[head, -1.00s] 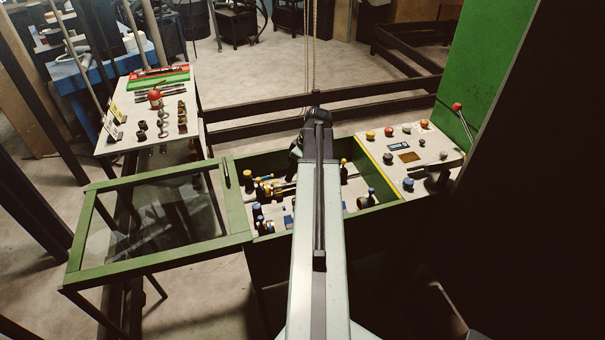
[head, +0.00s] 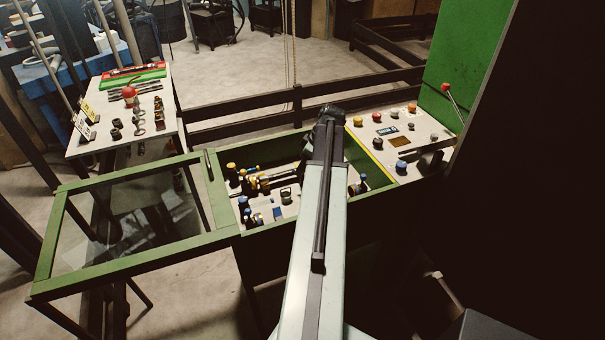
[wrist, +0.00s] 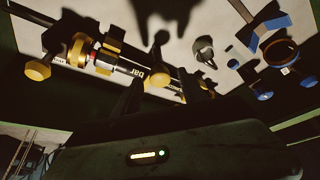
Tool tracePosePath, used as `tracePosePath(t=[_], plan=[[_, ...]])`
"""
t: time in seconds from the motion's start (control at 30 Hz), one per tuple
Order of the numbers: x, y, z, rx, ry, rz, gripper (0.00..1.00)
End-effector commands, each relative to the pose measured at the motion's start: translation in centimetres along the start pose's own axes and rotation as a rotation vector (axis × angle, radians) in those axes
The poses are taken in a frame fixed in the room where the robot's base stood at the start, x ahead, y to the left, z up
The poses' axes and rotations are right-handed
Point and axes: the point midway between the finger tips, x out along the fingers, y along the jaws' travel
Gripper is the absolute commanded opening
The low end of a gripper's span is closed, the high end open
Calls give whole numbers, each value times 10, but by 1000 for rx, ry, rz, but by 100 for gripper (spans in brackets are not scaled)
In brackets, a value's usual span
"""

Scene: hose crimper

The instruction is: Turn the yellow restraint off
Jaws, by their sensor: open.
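Several yellow parts sit on a bar assembly in the green-framed box. In the wrist view I see a yellow knob (wrist: 37,69) at left, a gold collar (wrist: 78,48), a yellow block (wrist: 108,50) and another yellow knob (wrist: 158,79) near my gripper. I cannot tell which one is the yellow restraint. In the head view the yellow parts (head: 265,186) lie left of my arm. My gripper (wrist: 167,88) is open and empty, its dark fingers hard to make out. In the head view its dark end shows above the box's far side; the fingers are hidden.
Blue-knobbed fittings (wrist: 266,95) lie at right in the wrist view. The green box (head: 220,205) has a glazed lid folded open to the left. A control panel (head: 400,150) with buttons stands at right. A parts table (head: 95,150) stands at far left.

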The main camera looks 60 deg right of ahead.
Motion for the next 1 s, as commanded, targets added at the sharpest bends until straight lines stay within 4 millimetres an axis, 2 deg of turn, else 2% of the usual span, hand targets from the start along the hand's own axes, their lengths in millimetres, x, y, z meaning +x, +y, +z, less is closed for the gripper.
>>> tracePosePath(t=[0.03, 0.23, 0.27, 0.4, 0.43, 1.0], plan=[[5, 0, 1, 0, 0, 0, 49], [2, 0, -1, 0, 0, 0, 49], [2, 0, -1, 0, 0, 0, 44], [2, 0, -1, -1, 0, 0, 5], [2, 0, -1, -1, 0, 0, 0], [3, -1, -2, -2, 0, -1, 0]])
